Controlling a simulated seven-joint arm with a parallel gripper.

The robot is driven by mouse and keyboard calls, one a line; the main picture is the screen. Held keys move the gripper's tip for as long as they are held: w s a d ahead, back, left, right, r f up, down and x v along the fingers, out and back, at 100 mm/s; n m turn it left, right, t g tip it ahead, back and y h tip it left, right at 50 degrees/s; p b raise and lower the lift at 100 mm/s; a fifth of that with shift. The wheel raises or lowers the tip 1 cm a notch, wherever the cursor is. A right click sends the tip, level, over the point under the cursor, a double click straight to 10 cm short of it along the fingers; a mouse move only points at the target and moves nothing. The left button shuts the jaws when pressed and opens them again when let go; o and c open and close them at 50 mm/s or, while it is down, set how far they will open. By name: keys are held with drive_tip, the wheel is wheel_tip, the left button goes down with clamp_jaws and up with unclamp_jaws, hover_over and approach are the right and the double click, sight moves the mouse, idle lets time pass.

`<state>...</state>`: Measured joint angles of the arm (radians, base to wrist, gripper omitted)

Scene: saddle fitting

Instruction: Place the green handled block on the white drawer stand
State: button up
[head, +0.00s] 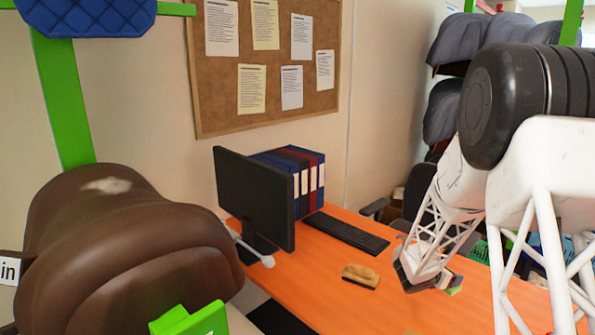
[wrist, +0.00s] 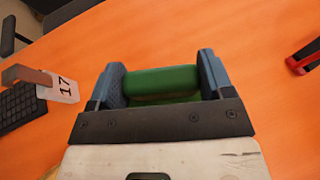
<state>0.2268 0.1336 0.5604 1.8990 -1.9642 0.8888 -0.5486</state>
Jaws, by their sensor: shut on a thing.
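My gripper (wrist: 165,80) is shut on a green block (wrist: 162,84), which sits between its two blue-grey fingers in the wrist view. In the head view my gripper (head: 430,284) is above the orange desk at right, and a small green part of the block (head: 453,291) shows at its tip. The block's handle cannot be made out, and its underside is hidden. I cannot make out a white drawer stand in either view.
The orange desk (head: 322,270) holds a wooden brush (head: 360,276), a keyboard (head: 346,232), a monitor (head: 253,197) and binders (head: 297,172). A brown saddle (head: 130,250) fills the left.

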drive_tip(key=w+a+r+n+t+y, duration=0.25)
drive_tip(key=w+a+r, duration=0.2)
drive_tip(key=a, duration=0.25)
drive_tip(key=w+a+r+n+t+y, duration=0.2)
drive_tip(key=w+a+r+n+t, duration=0.15)
drive_tip(key=w+a, duration=0.25)
drive_tip(key=w+a+r+n+t+y, duration=0.1)
drive_tip(key=a+r+n+y, duration=0.2)
drive_tip(key=a, duration=0.5)
drive_tip(key=w+a+r+n+y, duration=0.1)
drive_tip(key=a+r+n+y, duration=0.2)
drive_tip(key=a+r, duration=0.3)
drive_tip(key=shift+w+a+r+n+t+y, duration=0.35)
drive_tip(key=shift+a+y, duration=0.4)
drive_tip(key=shift+a, duration=0.6)
drive_tip(key=shift+d+f, duration=0.15)
idle(2.0)
